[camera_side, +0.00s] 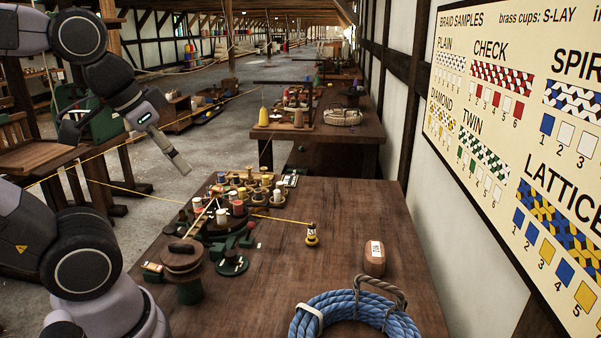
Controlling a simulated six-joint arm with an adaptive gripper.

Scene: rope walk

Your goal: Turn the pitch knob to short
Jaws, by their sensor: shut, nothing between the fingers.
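My gripper (182,165) is shut and empty. It hangs in the air at the upper left, pointing down and right, apart from everything on the table. A braiding machine (222,212) with several coloured bobbins stands at the left of the wooden table. In front of it sits a small dark green round piece (232,265) with a raised grip and pale marks. This may be the pitch knob, but its labels are too small to read, so I cannot tell its setting. My gripper is above and left of it, well away.
A brown-topped green drum (182,262) stands left of the green piece. A yellow bobbin (312,235) stands right, with yellow cord running to the machine. A blue rope coil (355,316) and a tan block (374,258) lie at the front right. The table's middle right is clear.

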